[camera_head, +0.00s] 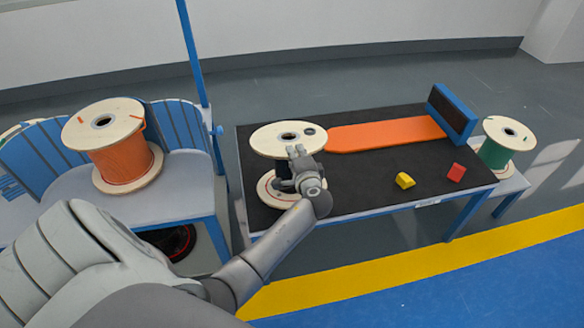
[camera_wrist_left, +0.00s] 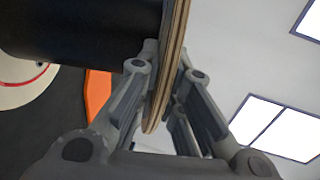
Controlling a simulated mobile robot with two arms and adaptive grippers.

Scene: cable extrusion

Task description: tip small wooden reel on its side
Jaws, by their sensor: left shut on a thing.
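The small wooden reel (camera_head: 289,137) stands upright on the dark-topped table (camera_head: 365,193), near its left end. It has two pale wooden flanges and a dark core. My left gripper (camera_head: 299,160) reaches it from the front and is shut on the rim of its upper flange. In the left wrist view the flange edge (camera_wrist_left: 172,62) runs between the two fingers (camera_wrist_left: 160,105), with the black core (camera_wrist_left: 85,30) beside it. My right gripper is not in view.
An orange strip (camera_head: 390,133) lies on the table, ending at a blue upright block (camera_head: 452,112). A yellow block (camera_head: 405,181) and a red block (camera_head: 456,172) lie near the front right. A reel of orange cable (camera_head: 124,160) stands left; a green one (camera_head: 494,156) stands right.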

